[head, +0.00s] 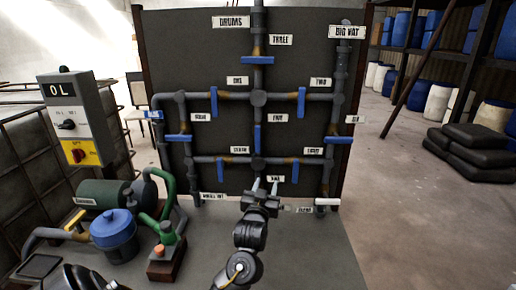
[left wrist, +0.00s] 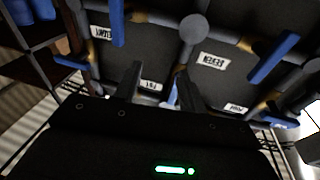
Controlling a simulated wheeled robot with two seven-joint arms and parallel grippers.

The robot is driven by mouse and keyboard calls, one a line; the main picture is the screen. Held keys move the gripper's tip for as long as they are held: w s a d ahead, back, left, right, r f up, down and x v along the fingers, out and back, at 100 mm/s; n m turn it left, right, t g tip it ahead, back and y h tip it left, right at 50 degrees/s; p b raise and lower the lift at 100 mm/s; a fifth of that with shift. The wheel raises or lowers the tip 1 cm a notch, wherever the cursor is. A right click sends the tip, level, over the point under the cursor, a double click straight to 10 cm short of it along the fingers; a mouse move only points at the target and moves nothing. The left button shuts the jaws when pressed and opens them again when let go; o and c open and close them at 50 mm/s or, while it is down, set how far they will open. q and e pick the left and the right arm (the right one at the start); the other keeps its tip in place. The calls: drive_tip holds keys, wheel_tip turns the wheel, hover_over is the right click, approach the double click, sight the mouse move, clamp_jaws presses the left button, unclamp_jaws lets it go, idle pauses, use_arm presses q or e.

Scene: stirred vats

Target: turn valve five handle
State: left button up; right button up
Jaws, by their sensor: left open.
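The dark panel (head: 205,60) carries grey pipes with several blue valve handles. The valve five handle (head: 257,138) is the blue bar at the centre, standing upright; its label is small and hard to read. In the left wrist view, a blue piece (left wrist: 172,93), apparently this handle, shows partly hidden between the fingers. My left gripper (head: 265,184) is open and empty, below the handle and in front of the lower pipes. Its two fingers (left wrist: 157,88) are spread in the left wrist view, apart from the handle as far as I can tell.
Other blue handles surround it, such as those beneath at left (head: 222,171) and right (head: 295,171). A green pump (head: 103,195), a blue-lidded pot (head: 113,233) and a switch box (head: 78,120) stand at left. Floor at right is clear before black sacks (head: 480,150).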

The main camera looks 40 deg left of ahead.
sight(258, 139)
use_arm(q)
drive_tip(key=w+a+r+n+y, duration=0.1)
drive_tip(key=w+a+r, duration=0.1)
drive_tip(key=a+r, duration=0.1)
drive_tip(key=w+a+r+n+y+p, duration=0.1)
drive_tip(key=w+a+r+y, duration=0.1)
drive_tip(key=r, duration=0.3)
drive_tip(key=w+a+r+n+y+p, duration=0.1)
drive_tip(key=w+a+r+y, duration=0.1)
drive_tip(key=w+a+r, duration=0.1)
drive_tip(key=shift+w+a+r+t, duration=0.2)
drive_tip(key=shift+a+r, duration=0.2)
drive_tip(key=shift+a, duration=0.05)
drive_tip(key=shift+w+a+r+t, duration=0.15)
drive_tip(key=shift+a+r+t, duration=0.05)
drive_tip(key=shift+a+r, duration=0.2)
drive_tip(key=shift+x, duration=0.85)
drive_tip(key=shift+f, duration=0.1)
drive_tip(key=shift+p, duration=0.3)
clamp_jaws()
